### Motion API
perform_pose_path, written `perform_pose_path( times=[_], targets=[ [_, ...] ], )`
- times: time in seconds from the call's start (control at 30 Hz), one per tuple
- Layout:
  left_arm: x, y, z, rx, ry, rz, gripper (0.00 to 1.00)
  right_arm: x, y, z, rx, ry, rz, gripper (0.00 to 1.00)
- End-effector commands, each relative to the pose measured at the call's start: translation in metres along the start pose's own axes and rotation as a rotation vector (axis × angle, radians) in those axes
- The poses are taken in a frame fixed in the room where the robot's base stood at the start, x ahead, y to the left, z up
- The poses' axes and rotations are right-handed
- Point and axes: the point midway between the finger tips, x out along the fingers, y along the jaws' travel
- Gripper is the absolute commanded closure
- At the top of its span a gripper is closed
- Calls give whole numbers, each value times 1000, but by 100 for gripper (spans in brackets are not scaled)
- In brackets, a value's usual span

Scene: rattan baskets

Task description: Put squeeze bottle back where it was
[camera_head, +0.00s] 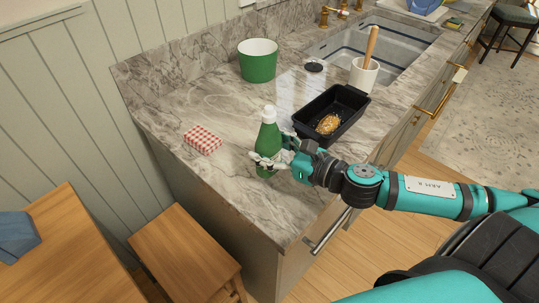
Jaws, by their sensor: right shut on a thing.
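A green squeeze bottle (267,136) with a white cap is upright at the near part of the marble counter (195,101). My right gripper (268,160) is shut on the lower part of the bottle, reaching in from the right. The gripper's fingers hide part of the bottle's lower body. I cannot tell whether the bottle's base touches the counter. My left gripper is not in view.
A red-checked box (203,140) lies left of the bottle. A black baking dish (346,103) with a brown item is just right of it. A green pot (258,60), a white crock (363,77) and a sink (398,55) are farther back. A wooden stool (184,255) stands below the counter.

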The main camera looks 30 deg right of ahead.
Motion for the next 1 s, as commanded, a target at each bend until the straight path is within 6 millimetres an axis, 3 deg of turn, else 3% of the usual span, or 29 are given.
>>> perform_pose_path(
  times=[0.2,0.6,0.63,0.8,1.0],
  targets=[
    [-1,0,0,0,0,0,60,4,0,-28,5,1,-1,85],
    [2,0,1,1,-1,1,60,5,0,-34,1,1,0,85],
    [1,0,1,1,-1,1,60,4,0,-34,2,3,0,33],
    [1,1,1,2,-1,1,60,4,0,-33,2,3,0,12],
    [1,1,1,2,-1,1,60,4,0,-33,2,3,0,12]
  ],
)
